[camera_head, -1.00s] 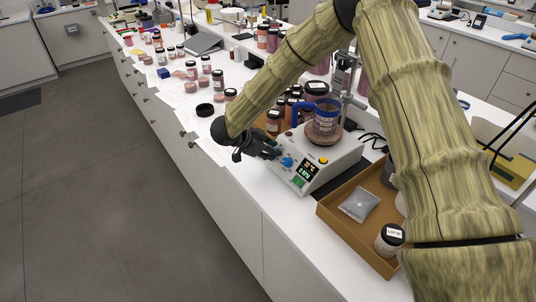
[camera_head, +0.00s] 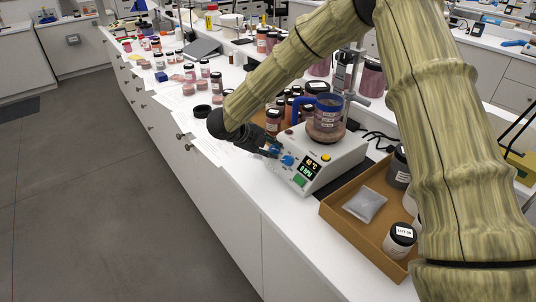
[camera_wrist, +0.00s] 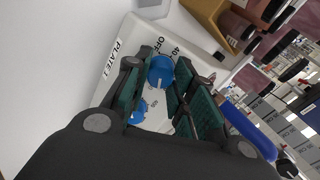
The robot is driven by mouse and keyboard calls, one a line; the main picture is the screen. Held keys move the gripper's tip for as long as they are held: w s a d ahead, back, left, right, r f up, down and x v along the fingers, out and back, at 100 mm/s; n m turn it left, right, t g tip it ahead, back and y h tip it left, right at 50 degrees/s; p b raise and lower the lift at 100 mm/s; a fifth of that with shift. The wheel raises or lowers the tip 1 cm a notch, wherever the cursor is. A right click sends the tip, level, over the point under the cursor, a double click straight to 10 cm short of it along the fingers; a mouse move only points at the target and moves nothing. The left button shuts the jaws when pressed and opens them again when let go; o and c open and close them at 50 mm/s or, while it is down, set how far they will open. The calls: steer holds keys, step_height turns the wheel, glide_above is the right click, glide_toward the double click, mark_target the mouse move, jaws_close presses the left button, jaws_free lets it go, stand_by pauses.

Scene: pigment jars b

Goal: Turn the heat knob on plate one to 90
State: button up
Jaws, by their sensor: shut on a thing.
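Plate one (camera_head: 328,165) is a white hot plate with a sloped front panel. In the wrist view its panel (camera_wrist: 127,48) reads PLATE 1, with OFF and 40 printed beside a blue knob (camera_wrist: 160,70). My gripper (camera_head: 273,149) is at the panel's left end. In the wrist view my gripper (camera_wrist: 157,82) has its dark green fingers on either side of that knob, shut on it. A second blue knob (camera_head: 288,160) is free, to the right. The display (camera_head: 311,167) shows a yellow line above a green one, too small to read surely.
A blue-handled beaker (camera_head: 325,118) stands on the plate. A brown tray (camera_head: 345,228) with a grey packet (camera_head: 364,204) and jars is at its right. Several jars stand behind the plate. The counter's front edge runs close below my gripper.

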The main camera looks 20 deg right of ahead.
steer(key=m+b, duration=0.2)
steer(key=f+m+b, duration=0.1)
steer(key=m+b, duration=0.2)
steer(key=m, duration=0.1)
steer(key=shift+s+f+b, duration=0.2)
steer(key=shift+s+b, duration=0.05)
steer(key=shift+b, duration=0.15)
steer(key=m+b, duration=0.3)
steer(key=m, duration=0.1)
steer(key=shift+r+b, duration=0.1)
steer(key=shift+b, duration=0.3)
steer(key=shift+r+m+b, duration=0.15)
steer(key=shift+m+b, duration=0.55)
steer(key=shift+m, duration=0.3)
steer(key=shift+r, duration=0.1)
steer(key=o, duration=1.1)
steer(key=shift+d+r, duration=0.1)
steer(key=shift+d, duration=0.1)
steer(key=shift+c, duration=0.2)
steer(key=shift+w+a+r, duration=0.1)
steer(key=shift+a+r, duration=0.1)
steer(key=shift+r, duration=0.05)
